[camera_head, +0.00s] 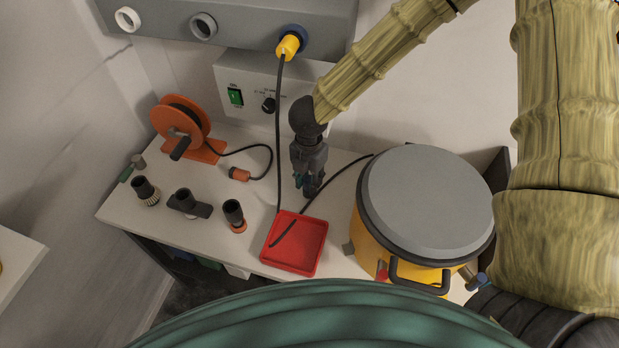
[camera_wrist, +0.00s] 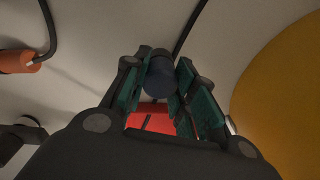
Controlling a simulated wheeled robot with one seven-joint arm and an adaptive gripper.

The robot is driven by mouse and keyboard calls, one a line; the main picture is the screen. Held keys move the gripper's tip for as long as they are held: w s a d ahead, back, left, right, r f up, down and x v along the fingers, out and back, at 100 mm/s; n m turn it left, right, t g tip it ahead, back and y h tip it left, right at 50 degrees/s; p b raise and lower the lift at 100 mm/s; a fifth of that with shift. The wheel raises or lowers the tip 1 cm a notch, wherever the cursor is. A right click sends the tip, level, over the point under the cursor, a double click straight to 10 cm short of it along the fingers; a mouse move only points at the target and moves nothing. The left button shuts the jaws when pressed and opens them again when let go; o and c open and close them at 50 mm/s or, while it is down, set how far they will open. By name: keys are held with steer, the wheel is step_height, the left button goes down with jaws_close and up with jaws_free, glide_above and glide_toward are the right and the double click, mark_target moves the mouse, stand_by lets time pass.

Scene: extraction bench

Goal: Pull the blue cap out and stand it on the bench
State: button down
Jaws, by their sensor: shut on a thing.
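My gripper (camera_head: 310,184) points down over the bench, behind the red tray. In the wrist view its teal-padded fingers (camera_wrist: 164,85) are shut on the dark blue cap (camera_wrist: 160,72), a short cylinder between the fingertips. In the head view the fingers mostly hide the cap, and I cannot tell whether it touches the bench (camera_head: 340,172). On the wall panel, a yellow plug (camera_head: 288,46) sits in a blue-ringed socket with its black cable hanging down; two other round sockets (camera_head: 203,26) are to its left.
A red tray (camera_head: 318,245) stands in front of my gripper. The yellow drum (camera_head: 370,240) with its grey lid stands close on the right. An orange cable reel (camera_head: 183,122), an orange connector (camera_head: 239,174) and several black fittings (camera_head: 233,212) are left. Black cables run near my gripper.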

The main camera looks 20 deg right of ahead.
steer(key=shift+f, duration=0.35)
stand_by(0.5)
steer(key=c, duration=1.1)
jaws_free()
steer(key=shift+s, duration=0.1)
steer(key=shift+r, duration=0.1)
step_height(320, 180, up, 12)
steer(key=shift+f, duration=0.1)
steer(key=shift+d, duration=0.1)
